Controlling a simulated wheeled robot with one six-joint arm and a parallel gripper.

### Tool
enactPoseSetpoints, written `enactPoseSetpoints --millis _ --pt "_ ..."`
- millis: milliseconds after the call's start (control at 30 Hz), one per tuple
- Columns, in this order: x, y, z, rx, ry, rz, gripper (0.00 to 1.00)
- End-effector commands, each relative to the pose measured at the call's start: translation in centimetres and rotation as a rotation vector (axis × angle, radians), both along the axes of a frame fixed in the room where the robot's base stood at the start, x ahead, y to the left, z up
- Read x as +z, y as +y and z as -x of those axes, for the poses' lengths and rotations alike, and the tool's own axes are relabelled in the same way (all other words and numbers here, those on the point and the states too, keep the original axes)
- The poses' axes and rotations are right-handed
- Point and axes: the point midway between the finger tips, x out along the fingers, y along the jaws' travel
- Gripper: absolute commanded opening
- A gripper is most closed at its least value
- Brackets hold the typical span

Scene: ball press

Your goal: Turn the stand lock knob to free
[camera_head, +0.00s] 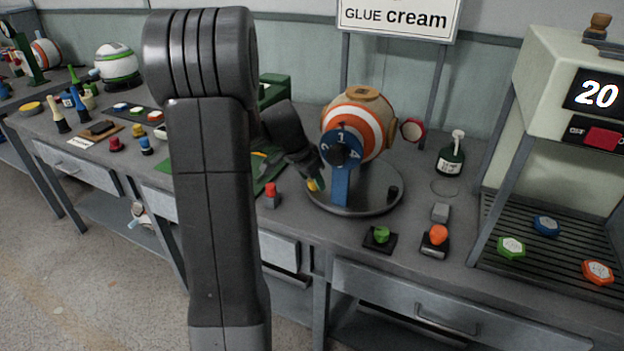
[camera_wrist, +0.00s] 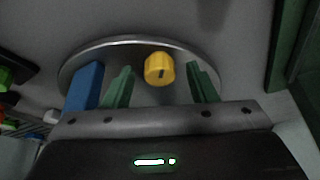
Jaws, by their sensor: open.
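The yellow knob (camera_wrist: 159,68) sits on the round grey stand base (camera_head: 365,198), with a short dark mark on its face. In the head view only a bit of the yellow knob (camera_head: 312,185) shows beside my gripper (camera_head: 316,178). In the wrist view my gripper (camera_wrist: 161,84) is open. Its green fingers are on either side of the knob, with a visible gap on each side. The blue post (camera_head: 340,187) of the stand holds an orange and white striped ball (camera_head: 371,127) and a blue numbered dial (camera_head: 341,150). The blue post (camera_wrist: 85,84) is left of my fingers in the wrist view.
A red-topped block (camera_head: 271,194) stands just left of the base. A green knob (camera_head: 381,235) and an orange knob (camera_head: 438,236) are in front right. A glue bottle (camera_head: 451,155) is behind right. The press (camera_head: 540,75) showing 20 stands at the far right.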

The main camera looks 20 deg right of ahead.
Motion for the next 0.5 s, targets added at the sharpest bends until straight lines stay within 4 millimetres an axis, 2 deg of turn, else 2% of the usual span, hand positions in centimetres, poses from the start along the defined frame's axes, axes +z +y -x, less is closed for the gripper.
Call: enactPoseSetpoints --millis 300,500 --pt "6.7 2.6 0.6 0.002 -0.008 0.002 0.52" --pt "10.1 4.0 1.1 0.002 -0.005 0.001 0.52"
